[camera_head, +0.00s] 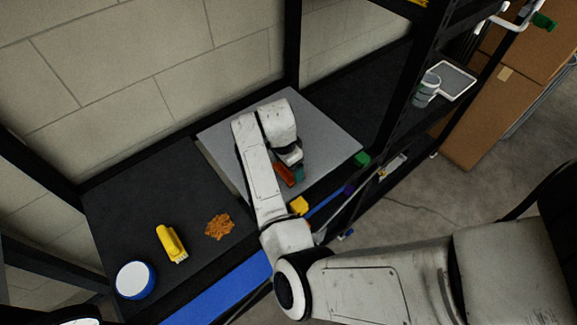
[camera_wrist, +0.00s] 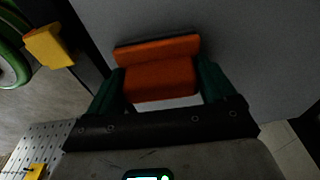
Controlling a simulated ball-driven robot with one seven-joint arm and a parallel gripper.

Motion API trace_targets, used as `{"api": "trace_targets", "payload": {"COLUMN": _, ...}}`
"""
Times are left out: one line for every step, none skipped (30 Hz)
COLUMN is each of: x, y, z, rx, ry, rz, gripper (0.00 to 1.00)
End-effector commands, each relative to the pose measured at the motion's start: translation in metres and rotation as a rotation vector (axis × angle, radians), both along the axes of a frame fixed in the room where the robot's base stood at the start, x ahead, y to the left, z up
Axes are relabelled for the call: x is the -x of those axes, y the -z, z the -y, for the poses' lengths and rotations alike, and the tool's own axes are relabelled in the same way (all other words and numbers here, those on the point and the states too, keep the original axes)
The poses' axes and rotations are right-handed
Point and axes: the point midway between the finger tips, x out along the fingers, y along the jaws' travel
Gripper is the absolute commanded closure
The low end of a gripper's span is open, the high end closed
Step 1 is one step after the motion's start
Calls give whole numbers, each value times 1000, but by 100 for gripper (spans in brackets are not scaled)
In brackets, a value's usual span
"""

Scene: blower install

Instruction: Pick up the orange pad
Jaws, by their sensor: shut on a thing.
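The orange pad (camera_wrist: 160,75) is between the two green fingers of my gripper (camera_wrist: 160,90) in the wrist view. A finger touches it on each side, and a dark strip runs along its far edge. In the head view the orange pad (camera_head: 284,174) shows as a small orange block beside my gripper (camera_head: 293,170), over the grey board (camera_head: 335,140). My gripper is shut on it. I cannot tell whether the pad touches the board or is just above it.
On the black shelf to the left are a yellow tool (camera_head: 171,243), a brown-orange pile (camera_head: 219,227) and a round white and blue container (camera_head: 135,280). A yellow block (camera_head: 299,206) and a green block (camera_head: 361,159) sit along the shelf's front edge. Dark rack posts stand nearby.

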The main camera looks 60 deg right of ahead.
Motion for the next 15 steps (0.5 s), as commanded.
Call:
{"api": "trace_targets", "payload": {"x": 0, "y": -2, "z": 0, "rx": 0, "ry": 0, "rz": 1, "gripper": 47}}
{"api": "trace_targets", "payload": {"x": 0, "y": -3, "z": 0, "rx": 0, "ry": 0, "rz": 1, "gripper": 47}}
{"api": "trace_targets", "payload": {"x": 0, "y": -6, "z": 0, "rx": 0, "ry": 0, "rz": 1, "gripper": 47}}
{"api": "trace_targets", "payload": {"x": -1, "y": -8, "z": 0, "rx": 1, "ry": 1, "rz": 3, "gripper": 47}}
{"api": "trace_targets", "payload": {"x": -1, "y": -12, "z": 0, "rx": 2, "ry": 1, "rz": 3, "gripper": 47}}
{"api": "trace_targets", "payload": {"x": -1, "y": -17, "z": 0, "rx": 1, "ry": 1, "rz": 4, "gripper": 47}}
{"api": "trace_targets", "payload": {"x": -1, "y": -22, "z": 1, "rx": 3, "ry": 2, "rz": 5, "gripper": 47}}
{"api": "trace_targets", "payload": {"x": -1, "y": -28, "z": 1, "rx": 3, "ry": 3, "rz": 5, "gripper": 47}}
{"api": "trace_targets", "payload": {"x": 4, "y": -35, "z": -2, "rx": 4, "ry": 1, "rz": 2, "gripper": 47}}
{"api": "trace_targets", "payload": {"x": 8, "y": -40, "z": -4, "rx": 5, "ry": -1, "rz": 3, "gripper": 47}}
{"api": "trace_targets", "payload": {"x": 12, "y": -45, "z": -6, "rx": 5, "ry": -2, "rz": 3, "gripper": 47}}
{"api": "trace_targets", "payload": {"x": 18, "y": -53, "z": -10, "rx": 5, "ry": -2, "rz": 3, "gripper": 47}}
{"api": "trace_targets", "payload": {"x": 22, "y": -59, "z": -12, "rx": 5, "ry": -1, "rz": 4, "gripper": 47}}
{"api": "trace_targets", "payload": {"x": 26, "y": -65, "z": -15, "rx": 5, "ry": -1, "rz": 5, "gripper": 47}}
{"api": "trace_targets", "payload": {"x": 32, "y": -72, "z": -18, "rx": 4, "ry": 0, "rz": 4, "gripper": 47}}
